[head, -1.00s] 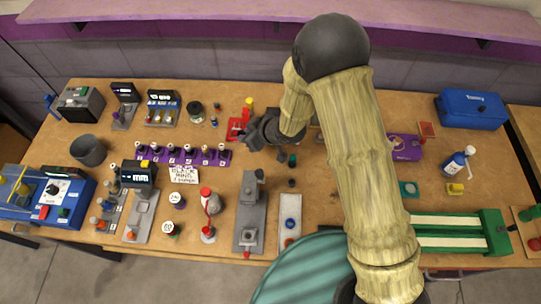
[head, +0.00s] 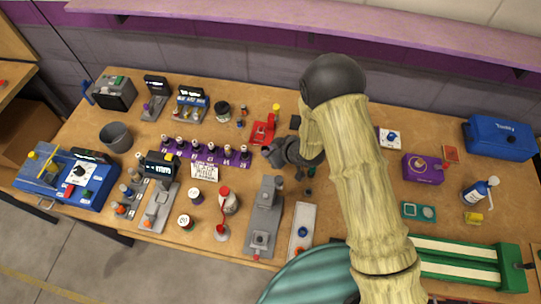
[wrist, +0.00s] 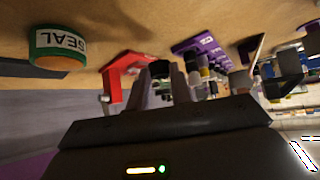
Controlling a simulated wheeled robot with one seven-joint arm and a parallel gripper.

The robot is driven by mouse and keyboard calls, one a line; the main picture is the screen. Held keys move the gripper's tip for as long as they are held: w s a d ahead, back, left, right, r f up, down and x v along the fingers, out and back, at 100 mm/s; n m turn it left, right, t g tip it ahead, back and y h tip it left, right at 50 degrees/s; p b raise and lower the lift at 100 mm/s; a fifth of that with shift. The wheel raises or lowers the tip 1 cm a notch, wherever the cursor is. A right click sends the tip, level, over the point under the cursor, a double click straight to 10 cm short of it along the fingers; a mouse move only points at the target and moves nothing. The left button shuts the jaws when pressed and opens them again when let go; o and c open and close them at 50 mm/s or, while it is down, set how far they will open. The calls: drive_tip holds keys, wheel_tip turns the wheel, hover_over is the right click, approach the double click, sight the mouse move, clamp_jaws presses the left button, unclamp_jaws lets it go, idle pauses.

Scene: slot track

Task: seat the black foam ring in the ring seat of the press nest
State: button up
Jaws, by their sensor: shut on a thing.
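My gripper (wrist: 162,85) is shut on a small black piece (wrist: 160,69), which looks like the black foam ring, held between the fingertips. In the head view my gripper (head: 270,154) is over the middle of the bench, just right of the purple rack and in front of the red fixture. The ring cannot be made out there. I cannot tell for sure which fixture is the press nest. A teal plate (head: 405,211) with a square and a round spot lies right of my arm, and a grey fixture (head: 263,208) stands at the front middle.
The red fixture (head: 263,131) is close behind my gripper. The purple rack (head: 213,158) with several bottles is just left. In the wrist view a green SEAL roll (wrist: 58,47) stands nearby. A purple box (head: 422,168) is at the right. Some bare wood shows between fixtures.

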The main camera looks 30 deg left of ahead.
drive_tip(key=shift+f+p, duration=0.35)
drive_tip(key=shift+f, duration=1.4)
drive_tip(key=shift+f, duration=0.2)
drive_tip(key=o, duration=0.9)
drive_tip(key=shift+r, duration=0.15)
drive_tip(key=shift+r, duration=0.15)
drive_tip(key=b+v, duration=0.2)
drive_tip(key=v, duration=0.9)
drive_tip(key=shift+s+d+r, duration=0.15)
drive_tip(key=shift+d+r, duration=0.05)
drive_tip(key=shift+d, duration=0.15)
